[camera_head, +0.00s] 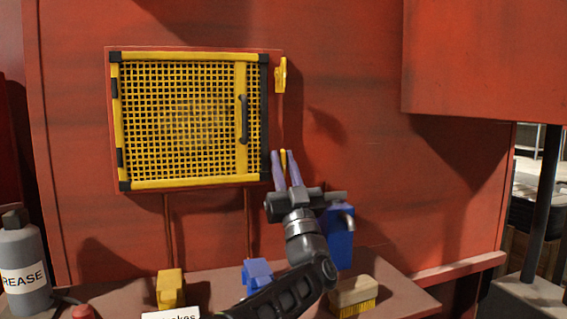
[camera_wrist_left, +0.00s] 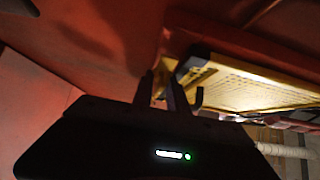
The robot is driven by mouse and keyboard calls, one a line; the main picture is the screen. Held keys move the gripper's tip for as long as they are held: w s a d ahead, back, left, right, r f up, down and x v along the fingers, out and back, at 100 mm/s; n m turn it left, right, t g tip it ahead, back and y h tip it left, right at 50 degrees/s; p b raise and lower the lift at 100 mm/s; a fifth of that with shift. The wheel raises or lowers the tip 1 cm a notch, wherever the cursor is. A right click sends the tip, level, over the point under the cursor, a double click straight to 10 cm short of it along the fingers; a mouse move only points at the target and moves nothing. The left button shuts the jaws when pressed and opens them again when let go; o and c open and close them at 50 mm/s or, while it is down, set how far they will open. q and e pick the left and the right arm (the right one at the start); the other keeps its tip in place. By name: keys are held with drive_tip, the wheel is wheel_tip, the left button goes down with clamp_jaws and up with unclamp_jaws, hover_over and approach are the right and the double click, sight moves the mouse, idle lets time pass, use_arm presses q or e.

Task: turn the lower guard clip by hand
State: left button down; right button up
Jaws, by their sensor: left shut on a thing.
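The yellow mesh guard (camera_head: 180,120) is closed against the red machine wall, with a black handle (camera_head: 244,119) on its right side. The upper guard clip (camera_head: 281,75) is yellow and stands upright beside the guard's upper right edge. The lower guard clip (camera_head: 283,157) is a small yellow piece near the guard's lower right corner, mostly hidden between my fingers. My left gripper (camera_head: 283,158) is shut on it, fingers pointing up. In the left wrist view the fingers (camera_wrist_left: 163,92) reach toward the wall beside the guard (camera_wrist_left: 240,88); the clip is not clear there. My right gripper is not in view.
A shelf below holds a grey grease bottle (camera_head: 22,265), a yellow block (camera_head: 170,288), blue items (camera_head: 257,273) and (camera_head: 338,240), and a brush (camera_head: 353,295). A red box (camera_head: 485,60) juts out at upper right. The wall right of the clips is clear.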

sight(285, 172)
use_arm(q)
drive_tip(key=shift+w+a+f, duration=0.1)
drive_tip(key=shift+w+f, duration=0.05)
drive_tip(key=c, duration=1.6)
unclamp_jaws()
drive_tip(key=shift+f, duration=0.1)
drive_tip(key=b+v, duration=0.1)
drive_tip(key=v, duration=0.6)
drive_tip(key=shift+s+f+b, duration=0.2)
drive_tip(key=shift+s+b, duration=0.1)
drive_tip(key=shift+b, duration=0.1)
drive_tip(key=shift+d, duration=0.2)
